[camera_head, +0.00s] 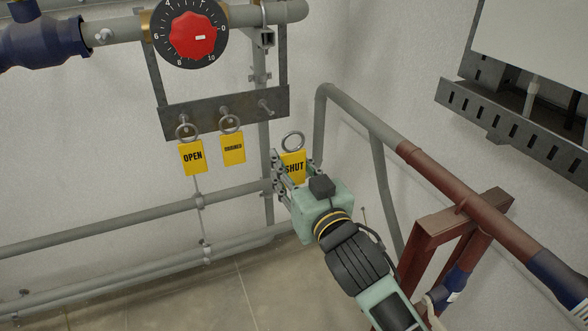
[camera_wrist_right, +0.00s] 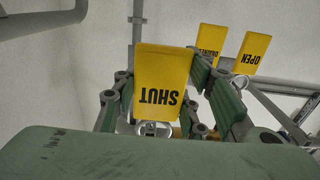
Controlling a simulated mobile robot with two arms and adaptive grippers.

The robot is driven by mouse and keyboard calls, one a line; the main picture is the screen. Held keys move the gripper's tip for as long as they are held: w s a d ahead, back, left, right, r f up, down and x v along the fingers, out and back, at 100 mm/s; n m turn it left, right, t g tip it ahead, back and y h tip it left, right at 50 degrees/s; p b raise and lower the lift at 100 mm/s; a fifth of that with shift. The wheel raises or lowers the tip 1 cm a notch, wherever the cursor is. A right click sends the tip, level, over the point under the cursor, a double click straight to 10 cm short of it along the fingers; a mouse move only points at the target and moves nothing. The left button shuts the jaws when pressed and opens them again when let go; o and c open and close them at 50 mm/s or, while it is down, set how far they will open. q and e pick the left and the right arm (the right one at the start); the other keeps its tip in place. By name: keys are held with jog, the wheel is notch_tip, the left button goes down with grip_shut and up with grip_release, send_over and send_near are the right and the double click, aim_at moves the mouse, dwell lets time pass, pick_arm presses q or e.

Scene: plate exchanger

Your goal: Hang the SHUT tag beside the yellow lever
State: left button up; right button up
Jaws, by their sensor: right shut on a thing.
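The yellow SHUT tag (camera_head: 293,166) is held in my right gripper (camera_head: 296,172), which is shut on it, with its metal ring (camera_head: 293,141) standing free above the jaws. In the right wrist view the SHUT tag (camera_wrist_right: 162,75) sits between the fingers, its lettering upside down. The gripper is below and right of a grey peg plate (camera_head: 180,121), apart from it. The plate's right peg (camera_head: 265,106) is bare. The OPEN tag (camera_head: 193,158) and a smaller-lettered yellow tag (camera_head: 232,149) hang by rings from its other pegs. I see no yellow lever. My left gripper is not in view.
A red knob on a black dial (camera_head: 194,35) is above the plate, and a blue valve body (camera_head: 42,38) is at upper left. A grey and brown pipe (camera_head: 440,178) runs along the right above a brown stand (camera_head: 428,235). Grey pipes run low along the wall.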

jog(key=shift+x, duration=6.95)
jog(key=shift+c, duration=0.2)
jog(key=shift+s, duration=0.2)
jog(key=shift+c, duration=1.3)
jog(key=shift+s+d+p, duration=0.1)
jog(key=shift+s+p, duration=0.15)
jog(key=shift+p, duration=0.05)
jog(key=shift+r+p+v, duration=0.2)
jog(key=shift+p+v, duration=1.6)
jog(key=shift+v, duration=1.85)
